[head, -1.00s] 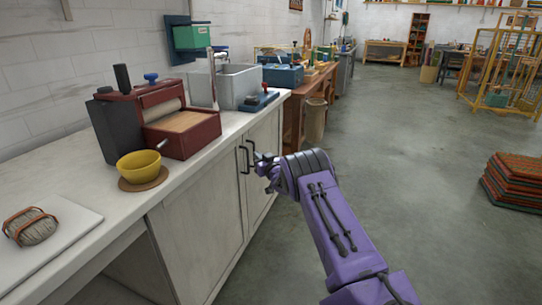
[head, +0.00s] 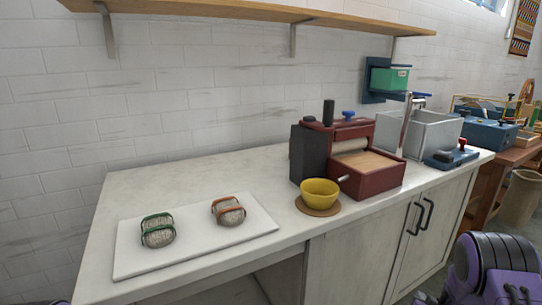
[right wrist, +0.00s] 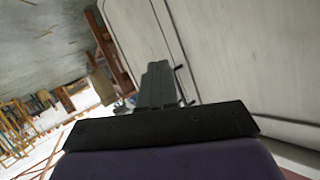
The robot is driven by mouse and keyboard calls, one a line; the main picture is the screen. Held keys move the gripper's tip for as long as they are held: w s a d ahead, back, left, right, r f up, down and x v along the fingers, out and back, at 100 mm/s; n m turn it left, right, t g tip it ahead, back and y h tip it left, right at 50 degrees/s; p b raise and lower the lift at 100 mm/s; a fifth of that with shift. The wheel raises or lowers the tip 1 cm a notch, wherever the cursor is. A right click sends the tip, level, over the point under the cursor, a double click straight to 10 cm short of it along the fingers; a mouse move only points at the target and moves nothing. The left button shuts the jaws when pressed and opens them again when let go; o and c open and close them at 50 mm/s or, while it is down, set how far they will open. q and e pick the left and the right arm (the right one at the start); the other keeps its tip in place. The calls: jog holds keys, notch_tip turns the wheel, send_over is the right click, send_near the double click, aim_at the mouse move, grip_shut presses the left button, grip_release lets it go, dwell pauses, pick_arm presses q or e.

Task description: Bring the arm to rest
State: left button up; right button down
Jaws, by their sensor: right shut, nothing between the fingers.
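My right arm shows at the bottom right of the head view, in front of the cabinet. Only a dark bit of my right gripper (head: 424,298) shows there, at the bottom edge. In the right wrist view the dark fingers of the right gripper (right wrist: 158,84) are together with nothing between them. They point along the pale cabinet front, and a dark door handle shows beside them. Whether they touch the cabinet cannot be told. My left gripper is not in view.
Cabinet handles (head: 426,214) stick out.

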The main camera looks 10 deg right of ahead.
jog(key=s+a+f+g+y, duration=0.1)
jog(key=s+a+f+g, duration=0.1)
jog(key=s+a+f, duration=0.45)
jog(key=s+a+f+g+y, duration=0.1)
jog(key=s+a+f+g, duration=0.15)
jog(key=s+a, duration=0.6)
jog(key=s+a+f+n+g+y, duration=0.1)
jog(key=s+a+g, duration=0.1)
jog(key=s+a, duration=0.4)
jog(key=s+a+f+n+g+y, duration=0.15)
jog(key=s+a, duration=0.25)
jog(key=s, duration=0.5)
notch_tip(320, 180, up, 14)
jog(key=p, duration=1.4)
jog(key=shift+s+a+h, duration=0.3)
jog(key=shift+s+h, duration=0.05)
jog(key=shift+h, duration=0.1)
